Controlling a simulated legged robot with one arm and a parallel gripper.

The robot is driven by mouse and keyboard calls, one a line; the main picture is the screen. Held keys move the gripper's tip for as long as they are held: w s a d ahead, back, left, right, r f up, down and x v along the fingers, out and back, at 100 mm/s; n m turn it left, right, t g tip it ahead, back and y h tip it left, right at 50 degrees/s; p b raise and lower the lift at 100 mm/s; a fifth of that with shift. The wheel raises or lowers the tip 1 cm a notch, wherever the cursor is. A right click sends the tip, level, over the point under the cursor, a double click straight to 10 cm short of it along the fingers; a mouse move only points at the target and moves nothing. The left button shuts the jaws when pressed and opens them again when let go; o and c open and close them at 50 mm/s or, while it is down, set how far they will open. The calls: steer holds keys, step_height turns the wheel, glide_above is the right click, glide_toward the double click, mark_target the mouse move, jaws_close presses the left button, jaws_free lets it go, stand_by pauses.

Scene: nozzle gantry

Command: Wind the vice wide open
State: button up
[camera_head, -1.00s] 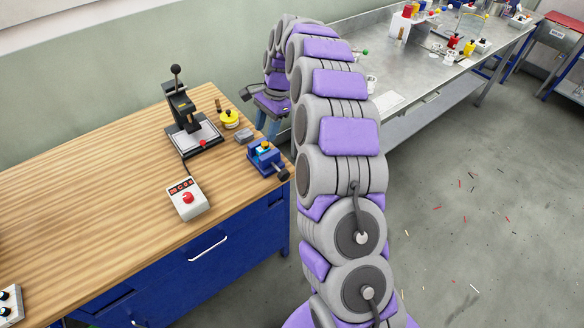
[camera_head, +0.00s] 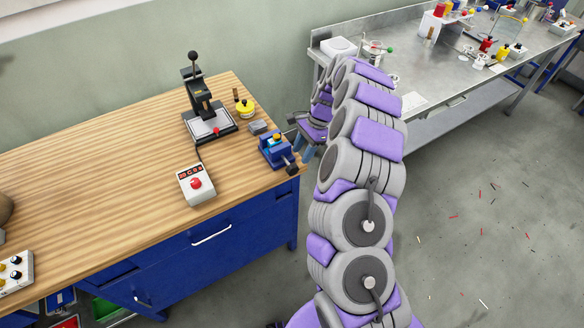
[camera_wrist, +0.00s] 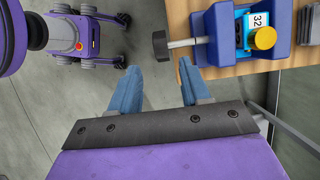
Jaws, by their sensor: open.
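The blue vice (camera_head: 270,158) sits at the right front corner of the wooden bench, with its dark handle knob (camera_head: 291,169) sticking out over the edge. In the wrist view the vice (camera_wrist: 283,20) is at upper right, and its grey screw rod runs left to the black knob (camera_wrist: 161,46). A bright blue block marked 32 with a yellow top (camera_wrist: 264,38) sits in the vice. My gripper (camera_wrist: 158,68) is open and empty. Its blue fingertips point toward the knob, which appears just ahead of the gap; contact is not visible. In the head view my gripper (camera_head: 308,152) is right of the vice.
On the bench stand a black lever press (camera_head: 208,120), a yellow knobbed item (camera_head: 245,108), a small grey block (camera_head: 258,127) and a red-button box (camera_head: 197,184). A steel table (camera_head: 430,75) stands behind my arm.

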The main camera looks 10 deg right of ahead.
mark_target(292, 166)
steer(key=a+f, duration=0.1)
steer(key=f, duration=0.1)
steer(key=a+f, duration=0.2)
steer(key=a+f+b, duration=0.1)
steer(key=a+f, duration=0.1)
steer(key=shift+s+a+f, duration=0.2)
steer(key=shift+s+f, duration=0.05)
steer(key=shift+s, duration=0.15)
steer(key=d, duration=0.3)
steer(key=shift+c, duration=0.2)
steer(key=shift+d, duration=0.25)
steer(key=shift+c, duration=1.5)
steer(key=shift+a, duration=0.95)
steer(key=c, duration=0.3)
steer(key=shift+s+a+r, duration=0.1)
steer(key=shift+a, duration=0.25)
jaws_close()
steer(key=shift+d+p, duration=0.3)
steer(key=shift+d, duration=0.1)
